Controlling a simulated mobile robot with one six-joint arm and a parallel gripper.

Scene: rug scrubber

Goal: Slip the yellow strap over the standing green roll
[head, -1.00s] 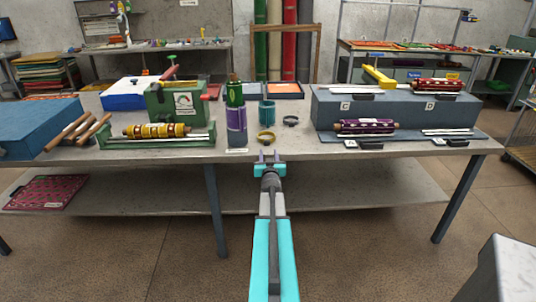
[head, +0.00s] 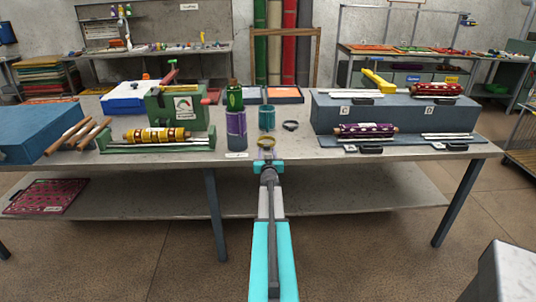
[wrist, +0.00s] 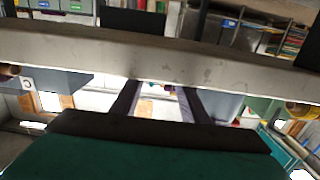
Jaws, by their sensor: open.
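The yellow strap (head: 267,142) is a small ring lying near the front of the table, just beyond my gripper. The green roll (head: 235,96) stands upright to the left of the strap, its lower part inside a purple-grey sleeve or holder (head: 236,130). My gripper (head: 268,159) is at the table's front edge, in front of the strap and apart from the roll. In the wrist view its two dark fingers (wrist: 160,92) are spread apart with nothing clearly held between them. The strap cannot be surely made out in the wrist view.
A teal cup (head: 267,118) and a dark ring (head: 290,125) stand behind the strap. A green rack with a yellow roll (head: 160,136) is at left. A grey-blue box (head: 335,110) and a purple roll (head: 365,130) are at right.

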